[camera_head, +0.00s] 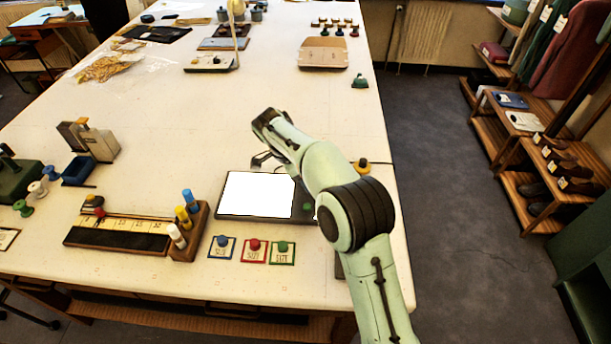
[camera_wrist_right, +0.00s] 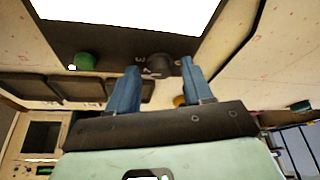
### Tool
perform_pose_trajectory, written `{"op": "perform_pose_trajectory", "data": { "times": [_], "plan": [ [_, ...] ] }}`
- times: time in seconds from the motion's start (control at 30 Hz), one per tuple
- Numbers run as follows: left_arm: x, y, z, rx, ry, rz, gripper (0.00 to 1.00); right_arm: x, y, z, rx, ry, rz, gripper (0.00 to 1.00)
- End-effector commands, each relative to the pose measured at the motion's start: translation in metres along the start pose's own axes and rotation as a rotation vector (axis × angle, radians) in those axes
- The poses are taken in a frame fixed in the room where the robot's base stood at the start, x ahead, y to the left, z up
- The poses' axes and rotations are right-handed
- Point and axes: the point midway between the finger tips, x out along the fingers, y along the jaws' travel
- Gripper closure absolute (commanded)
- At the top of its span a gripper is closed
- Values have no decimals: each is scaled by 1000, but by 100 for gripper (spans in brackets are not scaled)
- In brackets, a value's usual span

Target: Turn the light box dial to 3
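The light box (camera_head: 229,212) lies on the table in the head view, its white panel (camera_head: 257,194) lit. Its dark dial (camera_wrist_right: 160,66) shows in the right wrist view, with small digits beside it, a 3 among them. A green knob (camera_wrist_right: 86,61) sits on the same dark frame, left of the dial there. My right gripper (camera_wrist_right: 159,66) is open, its two blue fingers pointing at the dial, one tip on each side of it in the picture. I cannot tell whether they touch it. My right arm hides the dial in the head view. My left gripper is not in view.
Three framed buttons, blue (camera_head: 222,241), red (camera_head: 254,245) and green (camera_head: 282,247), lie in front of the light box. A wooden rack (camera_head: 190,232) of coloured bottles stands left of them. A yellow-topped item (camera_head: 362,166) is near the right table edge.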

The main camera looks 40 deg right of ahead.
Motion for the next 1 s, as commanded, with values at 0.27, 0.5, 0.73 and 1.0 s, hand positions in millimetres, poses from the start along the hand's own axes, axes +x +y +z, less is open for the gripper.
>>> {"op": "perform_pose_trajectory", "data": {
  "times": [0.27,0.5,0.73,1.0],
  "plan": [
    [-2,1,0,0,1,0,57,-7,-1,-1,1,0,-4,49],
    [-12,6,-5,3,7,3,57,-53,-2,0,1,-2,-9,49],
    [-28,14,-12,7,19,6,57,-105,-2,-1,1,-1,-7,49],
    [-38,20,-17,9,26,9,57,-133,-1,-1,1,0,-3,49]
  ]
}}
